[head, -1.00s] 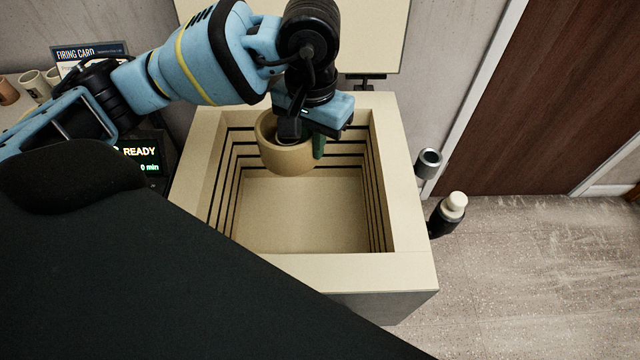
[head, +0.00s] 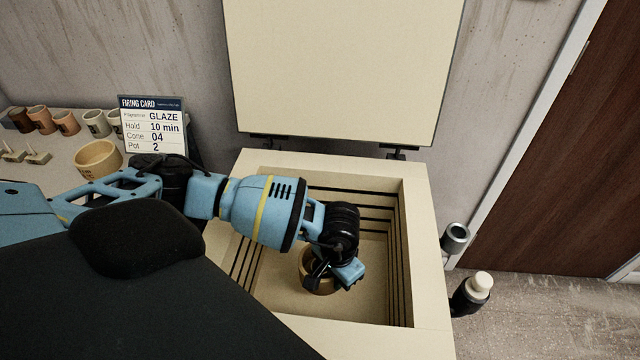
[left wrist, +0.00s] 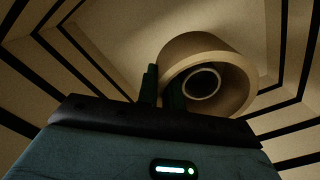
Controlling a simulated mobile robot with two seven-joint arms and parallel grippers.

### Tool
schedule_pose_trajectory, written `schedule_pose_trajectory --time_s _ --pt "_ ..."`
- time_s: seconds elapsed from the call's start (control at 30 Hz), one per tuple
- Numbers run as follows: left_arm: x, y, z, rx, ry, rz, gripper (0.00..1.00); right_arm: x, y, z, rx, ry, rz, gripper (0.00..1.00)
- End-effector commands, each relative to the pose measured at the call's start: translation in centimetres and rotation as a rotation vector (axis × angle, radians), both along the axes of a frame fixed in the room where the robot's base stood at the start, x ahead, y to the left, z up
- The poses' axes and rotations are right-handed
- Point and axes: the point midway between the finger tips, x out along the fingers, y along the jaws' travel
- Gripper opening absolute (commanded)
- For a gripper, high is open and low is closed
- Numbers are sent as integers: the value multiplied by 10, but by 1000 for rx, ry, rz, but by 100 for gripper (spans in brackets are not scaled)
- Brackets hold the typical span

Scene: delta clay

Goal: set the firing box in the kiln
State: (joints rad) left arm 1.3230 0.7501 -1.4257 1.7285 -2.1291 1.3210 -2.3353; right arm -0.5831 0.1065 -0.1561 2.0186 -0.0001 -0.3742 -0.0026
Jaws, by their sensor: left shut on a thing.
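My left gripper (head: 337,272) is inside the open kiln (head: 424,240), pointing down and shut on the wall of a round tan pot (head: 312,286). In the left wrist view the pot (left wrist: 235,72) shows as a thick tan ring with a smaller, dark-centred ring inside it, and the green fingers (left wrist: 162,90) are at its wall. The pot is low in the chamber, over its floor; I cannot tell whether it touches the floor. My gripper and forearm hide part of it. My right gripper is not in view.
The kiln lid (head: 345,70) stands open behind. A firing card (head: 152,125) reads GLAZE, 10 min, cone 04, pot 2. Another tan pot (head: 98,158) and several cups stand on the left shelf. A dark bottle (head: 472,294) stands right of the kiln. Slotted walls surround the chamber.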

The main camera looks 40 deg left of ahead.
Motion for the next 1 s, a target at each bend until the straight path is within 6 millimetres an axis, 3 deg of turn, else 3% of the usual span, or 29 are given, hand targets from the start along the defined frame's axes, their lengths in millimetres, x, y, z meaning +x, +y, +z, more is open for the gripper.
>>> schedule_pose_trajectory --time_s 0.1,0.37,0.7,1.0 --pt "-5 2 -14 2 -5 -24 0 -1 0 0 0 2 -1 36" --pt "-7 3 -23 4 -5 -32 0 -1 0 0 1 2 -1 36" --pt "-7 3 -75 4 -3 -30 0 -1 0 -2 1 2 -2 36" --pt "-7 3 -86 3 -4 -30 0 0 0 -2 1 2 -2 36"
